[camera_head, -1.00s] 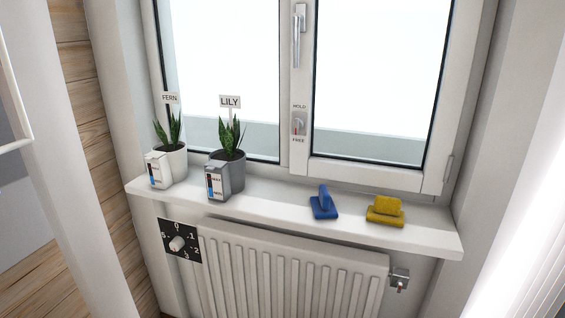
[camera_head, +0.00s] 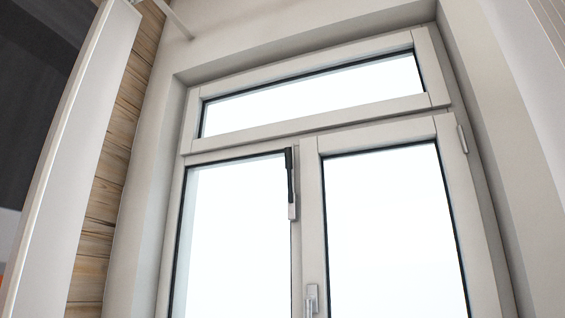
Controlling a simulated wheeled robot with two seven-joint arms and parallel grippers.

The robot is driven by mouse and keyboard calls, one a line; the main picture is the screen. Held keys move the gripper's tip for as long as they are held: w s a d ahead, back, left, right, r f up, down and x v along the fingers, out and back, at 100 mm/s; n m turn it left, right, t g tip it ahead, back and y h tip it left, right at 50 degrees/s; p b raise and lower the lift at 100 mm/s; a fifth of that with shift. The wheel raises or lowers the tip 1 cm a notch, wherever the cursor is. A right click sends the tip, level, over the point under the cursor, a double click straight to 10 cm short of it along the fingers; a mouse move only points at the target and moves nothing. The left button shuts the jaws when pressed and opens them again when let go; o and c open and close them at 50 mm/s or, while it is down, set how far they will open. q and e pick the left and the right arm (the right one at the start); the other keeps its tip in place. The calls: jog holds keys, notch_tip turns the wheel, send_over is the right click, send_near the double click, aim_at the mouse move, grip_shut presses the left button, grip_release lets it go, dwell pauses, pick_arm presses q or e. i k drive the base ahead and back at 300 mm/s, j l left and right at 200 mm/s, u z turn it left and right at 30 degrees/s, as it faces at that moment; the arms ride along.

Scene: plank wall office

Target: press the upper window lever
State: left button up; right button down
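The upper window lever (camera_head: 290,178) is a slim black handle on a pale plate. It stands upright on the left edge of the middle post, just below the transom window (camera_head: 315,95). Lower on the same post is a silver window handle (camera_head: 312,298), cut by the bottom edge of the picture. Neither of my grippers shows in the head view, so their state is hidden.
The white window frame (camera_head: 311,210) sits in a deep recess. A pale upright panel (camera_head: 75,160) stands at the left, with wood planks (camera_head: 115,150) beside it. The space in front of the lever looks clear.

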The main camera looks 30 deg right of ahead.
aim_at(288, 154)
jog(key=i+j, duration=0.25)
jog(key=i, duration=0.25)
jog(key=i+j, duration=0.2)
jog(key=i, duration=0.35)
